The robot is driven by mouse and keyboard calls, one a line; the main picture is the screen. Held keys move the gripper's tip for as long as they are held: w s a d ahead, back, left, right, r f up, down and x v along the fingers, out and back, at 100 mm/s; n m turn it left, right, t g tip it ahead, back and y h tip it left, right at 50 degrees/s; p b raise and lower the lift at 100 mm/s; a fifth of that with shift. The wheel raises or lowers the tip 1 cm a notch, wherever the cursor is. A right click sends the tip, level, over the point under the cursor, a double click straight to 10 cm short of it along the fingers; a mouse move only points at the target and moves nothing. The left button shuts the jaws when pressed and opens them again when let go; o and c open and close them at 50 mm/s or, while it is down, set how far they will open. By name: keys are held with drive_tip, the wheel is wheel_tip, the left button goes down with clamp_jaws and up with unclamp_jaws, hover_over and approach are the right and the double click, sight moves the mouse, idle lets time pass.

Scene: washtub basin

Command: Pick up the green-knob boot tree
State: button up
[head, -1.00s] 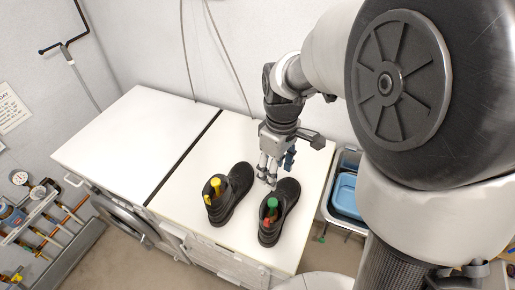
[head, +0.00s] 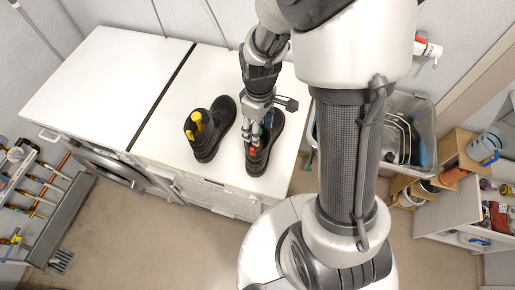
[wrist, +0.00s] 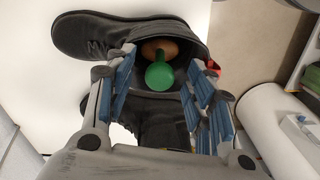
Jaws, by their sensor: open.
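In the wrist view the green-knob boot tree (wrist: 159,76) shows its round green knob, with a brown part behind it, in the opening of a black boot (wrist: 88,35). My gripper (wrist: 160,66) is open, its blue-padded fingers on either side of the knob, with no visible hold. In the head view my gripper (head: 252,142) is over the right black boot (head: 275,125) and hides most of the boot's opening and the knob. A red tab (wrist: 213,66) is at the boot's edge, close to the right finger.
A second black boot (head: 211,145) with yellow-knobbed pieces (head: 197,120) stands to the left on the white top (head: 165,125). A metal basin (head: 425,115) is to the right. A tool rack (head: 50,190) is at the left. The white top at the far left is clear.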

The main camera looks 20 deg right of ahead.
drive_tip(key=shift+c, duration=0.3)
clamp_jaws()
idle(0.4)
